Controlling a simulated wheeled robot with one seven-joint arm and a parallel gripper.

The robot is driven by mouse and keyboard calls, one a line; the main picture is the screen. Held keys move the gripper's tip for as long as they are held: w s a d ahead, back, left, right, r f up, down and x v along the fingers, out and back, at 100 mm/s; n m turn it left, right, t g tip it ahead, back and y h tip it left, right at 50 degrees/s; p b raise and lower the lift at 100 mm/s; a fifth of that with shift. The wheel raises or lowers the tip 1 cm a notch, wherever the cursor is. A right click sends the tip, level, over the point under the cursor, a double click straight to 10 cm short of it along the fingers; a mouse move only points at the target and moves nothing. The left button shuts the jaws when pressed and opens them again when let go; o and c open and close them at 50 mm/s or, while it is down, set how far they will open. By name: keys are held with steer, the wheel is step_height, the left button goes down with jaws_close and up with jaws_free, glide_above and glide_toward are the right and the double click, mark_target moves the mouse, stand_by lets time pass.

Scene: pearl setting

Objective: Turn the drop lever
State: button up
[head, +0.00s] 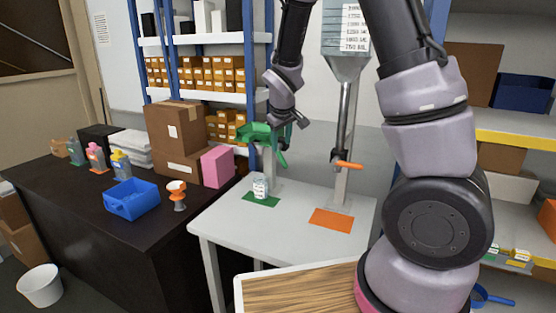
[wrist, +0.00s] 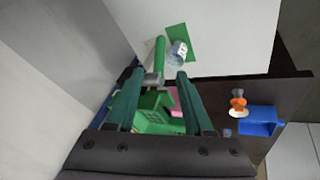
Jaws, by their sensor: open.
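A green lever (wrist: 160,58) on a grey hub lies between my gripper's two dark green fingers in the wrist view. It belongs to a green-headed dispenser (head: 257,132) on a grey post on the white table. In the head view the lever hangs down (head: 281,159) from the green head. My gripper (wrist: 158,75) is open around the lever near its hub; I cannot tell whether either finger touches it. A jar (head: 260,187) stands on a green mat (head: 272,201) below. An orange lever (head: 348,165) sticks out from the grey funnel post to the right.
The white table (head: 225,221) has an orange mat (head: 332,220) under the funnel (head: 345,67). The dark counter (head: 75,211) at left holds a blue bin (head: 131,200), an orange-and-white item (head: 178,194), a pink box (head: 217,167) and cardboard boxes (head: 176,130). Shelves stand behind.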

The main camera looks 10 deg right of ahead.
mark_target(281, 156)
steer(key=x, duration=0.9)
steer(key=shift+f, duration=0.1)
jaws_close()
stand_by(1.1)
